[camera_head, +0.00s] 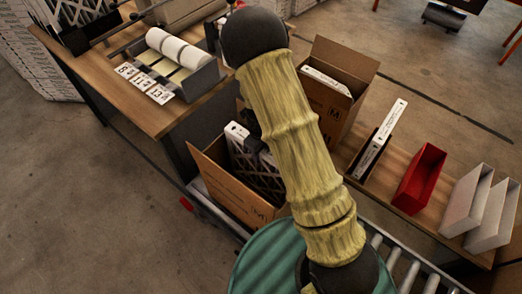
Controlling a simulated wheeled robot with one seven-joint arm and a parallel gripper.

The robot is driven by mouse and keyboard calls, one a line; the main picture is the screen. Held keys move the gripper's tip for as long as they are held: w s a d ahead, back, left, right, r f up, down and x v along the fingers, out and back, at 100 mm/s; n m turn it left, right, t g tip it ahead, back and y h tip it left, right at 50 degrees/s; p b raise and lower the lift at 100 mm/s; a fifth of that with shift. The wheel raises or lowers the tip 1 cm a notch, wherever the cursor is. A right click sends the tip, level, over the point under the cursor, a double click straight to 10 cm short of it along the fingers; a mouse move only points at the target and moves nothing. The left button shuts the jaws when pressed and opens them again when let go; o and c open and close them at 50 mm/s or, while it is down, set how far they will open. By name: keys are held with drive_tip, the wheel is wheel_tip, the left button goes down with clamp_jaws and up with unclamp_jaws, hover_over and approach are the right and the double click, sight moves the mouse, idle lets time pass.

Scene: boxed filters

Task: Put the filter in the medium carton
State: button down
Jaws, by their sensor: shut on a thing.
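My arm's yellow sleeve crosses the middle of the view, and my gripper is not visible. An open brown carton (215,180) stands at the centre left, with black-meshed, white-edged filters (238,132) upright inside it; my arm hides its right side. A second open carton (337,112) with a boxed M on its front stands behind my arm, holding a white-edged filter (326,80). A thin white-edged filter (388,132) stands in a narrow brown holder on the wooden bench. Whether any filter is in my gripper cannot be seen.
A red bin (419,180) and pale narrow bins (466,201) stand on the wooden bench (388,184) at right. A roller conveyor (405,265) runs below. A worktable (99,85) at upper left bears white rolls (180,50) and numbered cards (145,83).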

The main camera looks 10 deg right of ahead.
drive_tip(key=shift+f, duration=0.5)
drive_tip(key=c, duration=0.8)
unclamp_jaws()
drive_tip(key=shift+c, duration=0.2)
drive_tip(key=shift+r, duration=0.15)
wheel_tip(320, 180, up, 13)
drive_tip(key=shift+w+a+p, duration=0.1)
drive_tip(key=shift+p, duration=0.25)
drive_tip(key=s+d+r+n+t, duration=0.1)
drive_tip(key=s+d+r+n, duration=0.3)
drive_tip(key=n, duration=0.9)
drive_tip(key=s+d+r+n+t, duration=0.1)
drive_tip(key=s+d+r+n, duration=0.3)
drive_tip(key=s+n, duration=0.4)
drive_tip(key=shift+s+d+r+n+t, duration=0.35)
drive_tip(key=shift+d+n, duration=0.5)
drive_tip(key=shift+n, duration=2.15)
